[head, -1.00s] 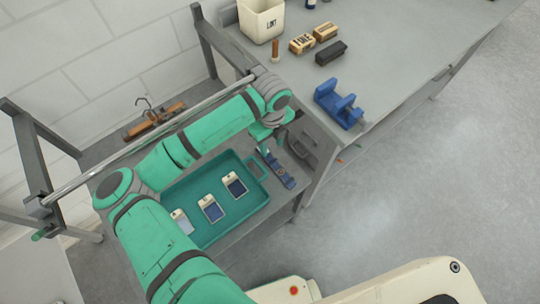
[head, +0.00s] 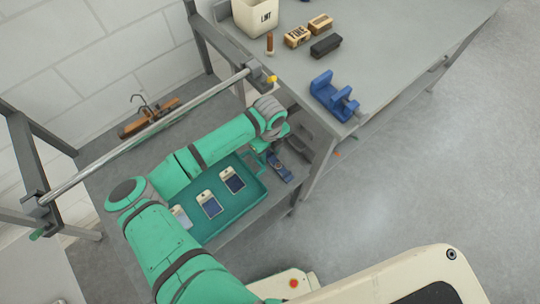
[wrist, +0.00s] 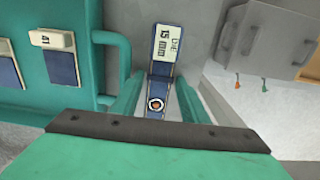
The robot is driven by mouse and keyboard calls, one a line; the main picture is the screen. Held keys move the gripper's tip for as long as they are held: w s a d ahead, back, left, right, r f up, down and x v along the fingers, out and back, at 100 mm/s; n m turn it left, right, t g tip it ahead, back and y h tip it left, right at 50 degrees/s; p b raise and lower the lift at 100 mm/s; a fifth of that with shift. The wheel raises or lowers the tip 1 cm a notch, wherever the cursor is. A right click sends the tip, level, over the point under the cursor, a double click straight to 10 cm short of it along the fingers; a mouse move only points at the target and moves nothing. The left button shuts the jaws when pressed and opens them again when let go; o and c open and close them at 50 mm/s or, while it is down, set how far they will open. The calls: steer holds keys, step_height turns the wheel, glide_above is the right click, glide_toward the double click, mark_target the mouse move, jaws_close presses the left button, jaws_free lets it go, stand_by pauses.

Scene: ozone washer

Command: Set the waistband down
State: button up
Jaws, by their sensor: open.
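The waistband appears to be the dark blue strap (wrist: 158,85) with a cream label reading "15 mm", centred in the wrist view. In the head view the strap (head: 279,167) lies on the grey lower surface just right of the teal tray. My gripper (wrist: 158,97) is open, with one teal finger on each side of the strap and gaps visible between. In the head view my gripper (head: 270,147) is over the strap's far end and hides part of it. The strap's near end in the wrist view is hidden by my gripper body.
The teal tray (head: 250,205) holds several labelled blue pieces. A metal rail (head: 150,135) runs above it. A higher grey table (head: 400,50) carries a blue holder (head: 333,95), blocks and a cream bin (head: 257,16).

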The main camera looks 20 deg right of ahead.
steer(key=shift+w+a, duration=0.1)
steer(key=c, duration=1)
